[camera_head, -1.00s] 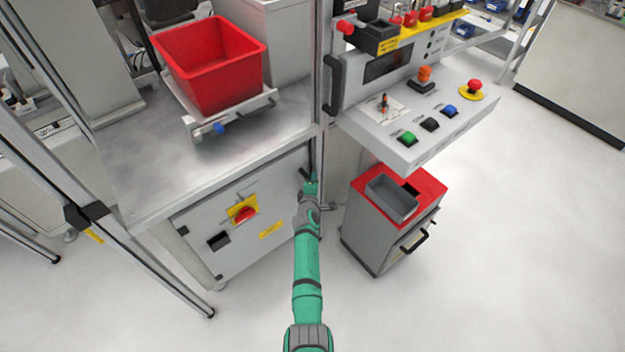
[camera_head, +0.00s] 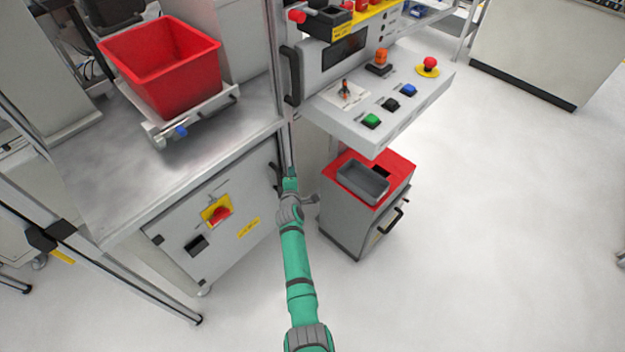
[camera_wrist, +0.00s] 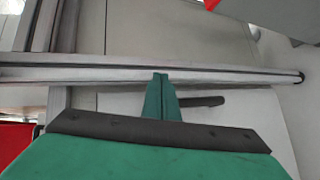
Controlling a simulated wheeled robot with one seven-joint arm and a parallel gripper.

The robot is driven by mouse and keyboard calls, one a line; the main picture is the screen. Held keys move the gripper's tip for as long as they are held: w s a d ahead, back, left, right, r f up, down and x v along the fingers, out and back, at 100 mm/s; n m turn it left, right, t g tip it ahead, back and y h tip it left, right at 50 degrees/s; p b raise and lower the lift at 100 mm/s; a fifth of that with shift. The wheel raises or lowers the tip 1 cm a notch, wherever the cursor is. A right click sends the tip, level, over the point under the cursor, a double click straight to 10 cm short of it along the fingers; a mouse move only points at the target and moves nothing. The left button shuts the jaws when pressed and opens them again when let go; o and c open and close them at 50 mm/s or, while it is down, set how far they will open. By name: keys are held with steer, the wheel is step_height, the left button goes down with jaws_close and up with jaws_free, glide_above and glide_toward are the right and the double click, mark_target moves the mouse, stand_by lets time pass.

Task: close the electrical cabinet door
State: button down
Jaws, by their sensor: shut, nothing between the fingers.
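The electrical cabinet door (camera_head: 225,245) is a light grey panel under the workbench, with a red knob on a yellow plate (camera_head: 217,212) and a yellow label. It looks about flush with the cabinet front; I cannot tell whether a small gap is left. Its black handle (camera_head: 276,177) is at the right edge and also shows in the wrist view (camera_wrist: 202,102). My green gripper (camera_head: 290,183) is shut and empty, just right of the handle by the metal post. In the wrist view its fingertips (camera_wrist: 161,78) overlap that post; contact is unclear.
A grey drawer unit with a red top (camera_head: 345,215) stands close to the right of my gripper. A control panel (camera_head: 375,110) juts out above it. A red bin (camera_head: 160,65) stands on the workbench (camera_head: 100,170). The floor at right is open.

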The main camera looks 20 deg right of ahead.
steer(key=shift+s+d+r, duration=1.6)
steer(key=shift+s+d, duration=1.3)
steer(key=shift+s, duration=0.95)
steer(key=s+a+f+m+y, duration=0.1)
steer(key=s+a+f+m, duration=0.3)
steer(key=s+a, duration=0.75)
steer(key=s+a+r+m+t+y, duration=0.1)
steer(key=s+a+m, duration=0.1)
steer(key=s+a, duration=0.4)
steer(key=s+a+m, duration=0.2)
steer(key=s+a, duration=0.2)
steer(key=s, duration=0.5)
steer(key=s+r+m+y, duration=0.1)
steer(key=s+r+m, duration=0.2)
steer(key=s+r, duration=0.6)
steer(key=s+a+r+m+y, duration=0.1)
steer(key=s+r+m, duration=0.2)
steer(key=s+r, duration=0.6)
steer(key=s, duration=0.7)
steer(key=shift+s+a+r+m+t, duration=0.3)
steer(key=shift+r+t, duration=0.05)
steer(key=shift+t, duration=0.05)
steer(key=shift+s, duration=0.1)
